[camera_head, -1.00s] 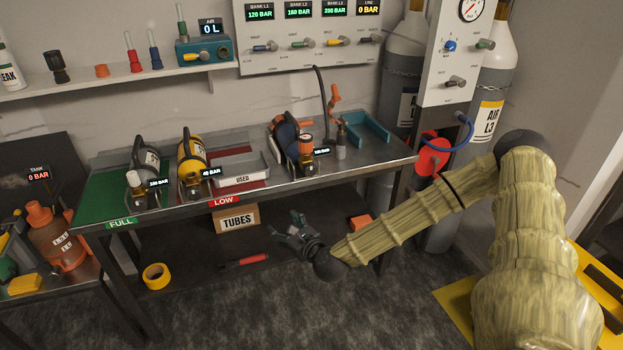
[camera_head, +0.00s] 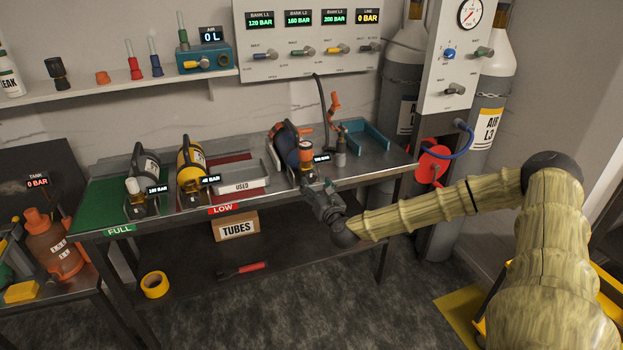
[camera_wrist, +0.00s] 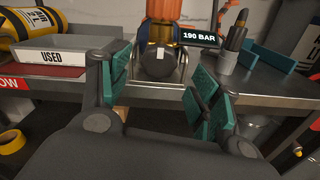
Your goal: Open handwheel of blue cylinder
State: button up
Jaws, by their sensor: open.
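The blue cylinder (camera_head: 286,143) lies in a cradle on the bench, right of the "USED" tray, with an orange fitting (camera_head: 306,151) at its near end. A tag by it reads 190 BAR in the wrist view. A dark round knob (camera_wrist: 160,66), which may be the handwheel, faces me below the orange part (camera_wrist: 164,10). My gripper (camera_head: 318,190) is at the bench's front edge, just in front of this end. In the wrist view my gripper (camera_wrist: 158,96) is open, with teal pads either side of the knob's line, empty and apart from it. The blue body is mostly hidden there.
A yellow cylinder (camera_head: 191,160) and a grey one (camera_head: 146,165) lie to the left. The "USED" tray (camera_head: 240,187) is left of the gripper. A small grey bottle-like tool (camera_head: 341,150) and a teal holder (camera_head: 368,134) stand close on the right.

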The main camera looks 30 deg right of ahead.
aim_at(311, 180)
jog(key=shift+p+x, duration=0.4)
jog(key=shift+x, duration=1.85)
jog(key=c, duration=1)
